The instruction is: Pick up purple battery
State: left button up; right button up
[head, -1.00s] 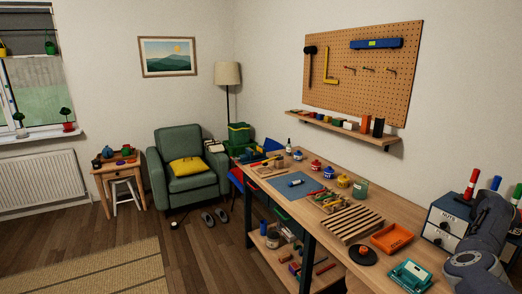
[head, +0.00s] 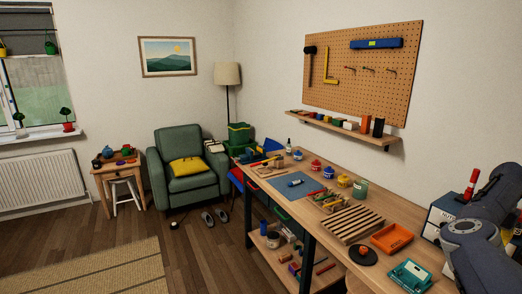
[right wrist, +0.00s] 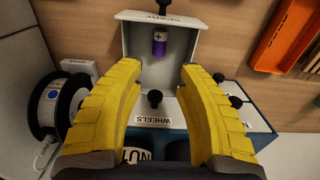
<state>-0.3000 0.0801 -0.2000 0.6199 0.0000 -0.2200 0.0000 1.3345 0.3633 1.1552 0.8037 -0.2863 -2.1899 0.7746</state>
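The purple battery (right wrist: 160,42) lies in an open white drawer (right wrist: 133,40) in the right wrist view, near the drawer's labelled front, with its plus sign showing. My right gripper (right wrist: 160,70) is open, its yellow fingers apart and empty. In that view its fingertips are just below the battery, on either side of the open drawer; I cannot tell how high they are above it. In the head view my right arm covers much of the drawer cabinet (head: 441,216), and the battery and gripper are hidden. My left gripper is not in view.
A shut drawer labelled WHEELS (right wrist: 166,119) with a black knob adjoins the open drawer. A black-and-white spool (right wrist: 47,106) stands left of the cabinet. An orange tray (head: 392,238), a teal device (head: 410,276) and a wooden slatted rack (head: 350,224) lie on the bench.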

jog(key=shift+r, duration=0.4)
dwell(0.3)
